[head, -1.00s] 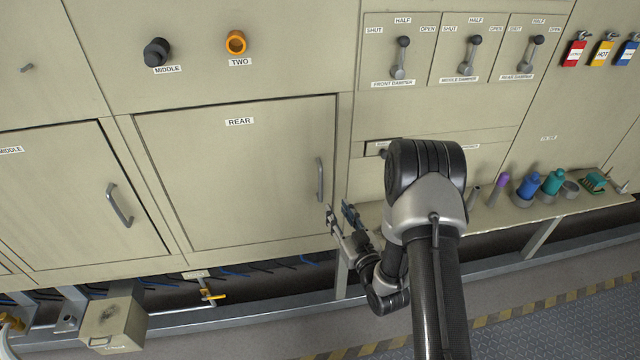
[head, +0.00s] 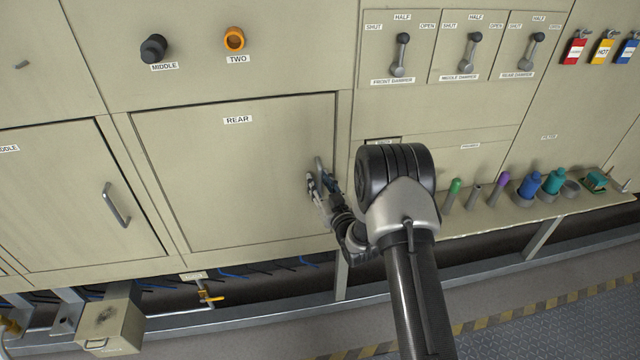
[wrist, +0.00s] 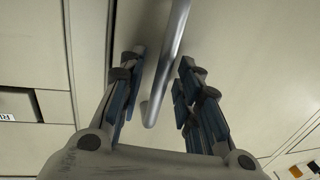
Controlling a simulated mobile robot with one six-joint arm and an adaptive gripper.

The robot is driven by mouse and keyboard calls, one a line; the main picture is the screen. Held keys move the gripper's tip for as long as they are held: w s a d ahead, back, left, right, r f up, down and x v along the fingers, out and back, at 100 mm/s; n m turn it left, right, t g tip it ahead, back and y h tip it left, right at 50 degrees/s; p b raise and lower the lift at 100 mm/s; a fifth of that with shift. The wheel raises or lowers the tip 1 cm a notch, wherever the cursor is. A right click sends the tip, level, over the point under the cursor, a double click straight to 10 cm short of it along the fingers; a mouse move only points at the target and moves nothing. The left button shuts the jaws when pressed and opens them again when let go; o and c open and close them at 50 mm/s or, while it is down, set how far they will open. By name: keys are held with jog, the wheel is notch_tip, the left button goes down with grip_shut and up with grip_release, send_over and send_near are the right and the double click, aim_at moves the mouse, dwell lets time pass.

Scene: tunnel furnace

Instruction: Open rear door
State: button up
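The rear door (head: 215,180) is a large beige panel labelled REAR, and it sits flush in its frame, closed. Its metal bar handle (head: 318,168) is at the door's right edge, partly hidden by my gripper (head: 322,184). In the wrist view the handle (wrist: 170,65) runs down between the two blue-padded fingers of my gripper (wrist: 162,80).
The middle door (head: 75,195) with its own handle is closed at the left. Damper levers (head: 470,52) are above right. A shelf (head: 480,218) with several coloured bottles and tools projects at the right. A box (head: 110,325) stands low at the left.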

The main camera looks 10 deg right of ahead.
jog(key=shift+c, duration=0.2)
grip_shut()
dwell(0.5)
